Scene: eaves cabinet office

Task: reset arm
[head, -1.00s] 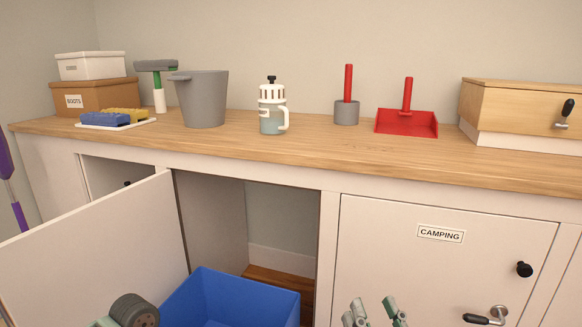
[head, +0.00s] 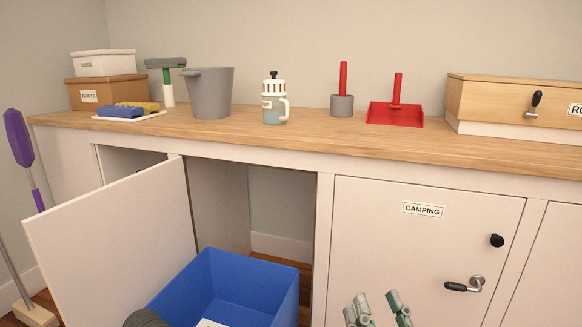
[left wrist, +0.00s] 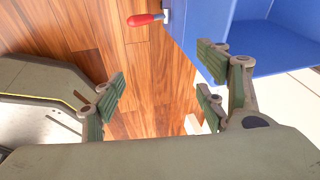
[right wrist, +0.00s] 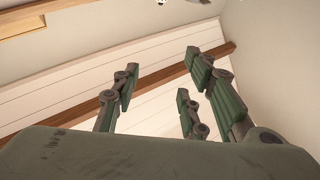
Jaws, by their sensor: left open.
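My right gripper (head: 378,308) shows at the bottom edge of the head view, in front of the CAMPING door. In the right wrist view my right gripper (right wrist: 160,95) has its fingers spread apart with nothing between them. In the left wrist view my left gripper (left wrist: 160,95) is open and empty above the wooden floor, beside a blue bin. In the head view my left gripper is out of sight; only a dark round part of my left arm shows at the bottom.
The blue bin (head: 232,282) stands before an open cabinet, beside its swung-out door (head: 110,245). The CAMPING door (head: 420,250) is shut. The counter (head: 330,138) holds a grey bucket (head: 209,95), a jug (head: 274,103), a red dustpan (head: 396,113) and boxes. A red-handled thing (left wrist: 145,19) shows near the bin.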

